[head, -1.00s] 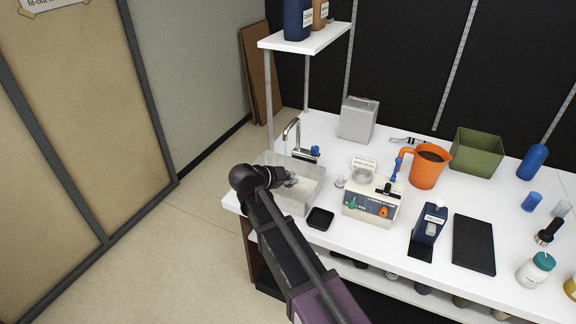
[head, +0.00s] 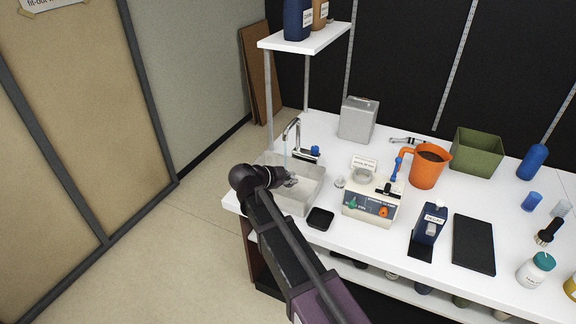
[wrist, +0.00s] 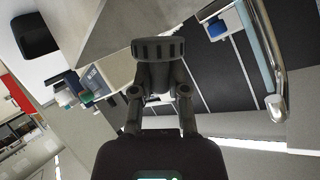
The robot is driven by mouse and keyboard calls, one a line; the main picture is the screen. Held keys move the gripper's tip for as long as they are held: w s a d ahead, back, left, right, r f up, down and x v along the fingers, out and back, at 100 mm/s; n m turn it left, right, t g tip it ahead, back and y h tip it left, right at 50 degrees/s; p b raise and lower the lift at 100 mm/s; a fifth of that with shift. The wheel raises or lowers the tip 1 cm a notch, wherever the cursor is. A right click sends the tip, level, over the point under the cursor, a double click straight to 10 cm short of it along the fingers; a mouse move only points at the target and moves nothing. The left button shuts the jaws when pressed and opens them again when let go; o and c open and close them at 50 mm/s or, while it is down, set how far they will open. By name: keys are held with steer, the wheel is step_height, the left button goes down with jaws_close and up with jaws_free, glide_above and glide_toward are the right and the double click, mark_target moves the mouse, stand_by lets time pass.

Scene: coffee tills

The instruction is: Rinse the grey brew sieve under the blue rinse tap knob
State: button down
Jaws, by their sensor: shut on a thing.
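My gripper (head: 279,178) is over the sink basin at the counter's left end. It is shut on the grey brew sieve (head: 291,182). In the wrist view the sieve (wrist: 158,49) is a round, ribbed grey piece between the fingertips of my gripper (wrist: 158,95). The chrome tap (head: 292,132) rises behind the basin, with the blue rinse tap knob (head: 315,150) to its right. A thin pale-blue stream falls from the spout. In the wrist view the stream (wrist: 258,45) passes to the right of the sieve; I cannot tell whether it touches it.
The pale basin (head: 312,190) has raised walls around the sieve. A small black tray (head: 320,218) and a cream machine (head: 372,205) stand to its right. A grey metal canister (head: 358,119) is behind, and a shelf (head: 305,38) overhangs the back left.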

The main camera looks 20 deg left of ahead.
steer(key=shift+r, duration=0.1)
stand_by(0.4)
steer(key=s+d+r+p, duration=0.2)
steer(key=s+r+p, duration=0.2)
steer(key=shift+s, duration=0.25)
stand_by(0.4)
stand_by(0.6)
step_height(320, 180, up, 4)
steer(key=p, duration=0.4)
steer(key=shift+r+p, duration=0.25)
steer(key=shift+p, duration=0.15)
